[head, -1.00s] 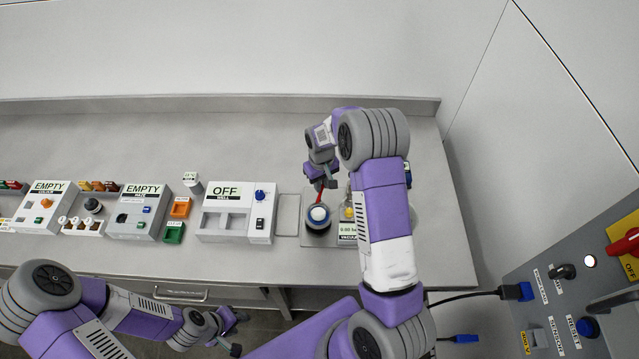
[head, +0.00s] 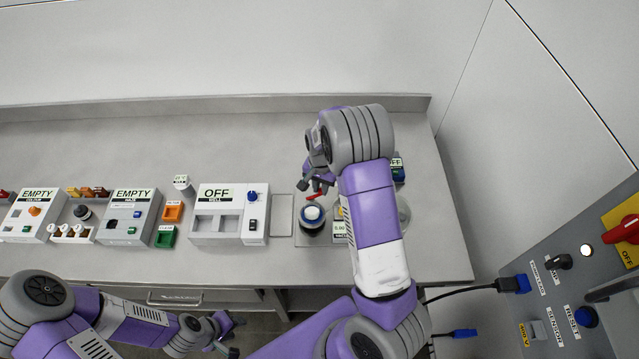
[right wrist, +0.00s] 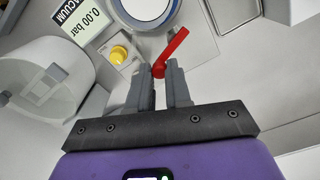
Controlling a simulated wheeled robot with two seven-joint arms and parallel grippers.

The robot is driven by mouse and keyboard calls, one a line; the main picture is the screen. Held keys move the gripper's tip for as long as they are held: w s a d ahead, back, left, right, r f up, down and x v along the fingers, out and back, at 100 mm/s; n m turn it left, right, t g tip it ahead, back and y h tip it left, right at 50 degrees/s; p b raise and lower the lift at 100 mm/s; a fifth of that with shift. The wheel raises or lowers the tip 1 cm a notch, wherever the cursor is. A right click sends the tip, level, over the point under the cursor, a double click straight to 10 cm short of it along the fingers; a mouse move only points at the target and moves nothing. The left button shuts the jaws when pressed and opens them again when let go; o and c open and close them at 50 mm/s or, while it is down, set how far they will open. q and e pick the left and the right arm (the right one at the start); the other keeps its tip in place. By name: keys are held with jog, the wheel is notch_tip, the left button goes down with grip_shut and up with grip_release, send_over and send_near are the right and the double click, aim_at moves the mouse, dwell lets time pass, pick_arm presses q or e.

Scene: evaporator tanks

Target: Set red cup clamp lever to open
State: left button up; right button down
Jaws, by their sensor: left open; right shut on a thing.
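The red lever (head: 314,197) sits just behind the round cup holder (head: 312,219), which has a white-and-blue top. In the right wrist view the red lever (right wrist: 173,50) lies slantwise, its lower end at the fingertips. My right gripper (head: 318,186) reaches the lever from behind. In the right wrist view its two fingers (right wrist: 160,76) are close together with the lever's low end at their tips. The exact contact is partly hidden. My left gripper (head: 232,338) is open and empty in front of the counter, low in the head view.
A vacuum display (right wrist: 85,20) and yellow knob (right wrist: 118,54) stand beside the cup holder. A clear cylinder (right wrist: 45,80) is close by in the right wrist view. A box marked OFF (head: 228,214) stands to the left. The counter's back strip (head: 220,140) is clear.

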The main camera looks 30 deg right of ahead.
jog(key=shift+s+a+m+p, duration=0.15)
jog(key=shift+s+m+p, duration=0.15)
jog(key=shift+m, duration=0.8)
jog(key=shift+s+a+m+p, duration=0.1)
jog(key=shift+s+m+p, duration=0.15)
jog(key=shift+m, duration=0.85)
jog(key=c, duration=1.1)
grip_release()
jog(key=shift+o, duration=0.2)
jog(key=shift+r, duration=0.1)
notch_tip(320, 180, up, 7)
jog(key=shift+r, duration=0.2)
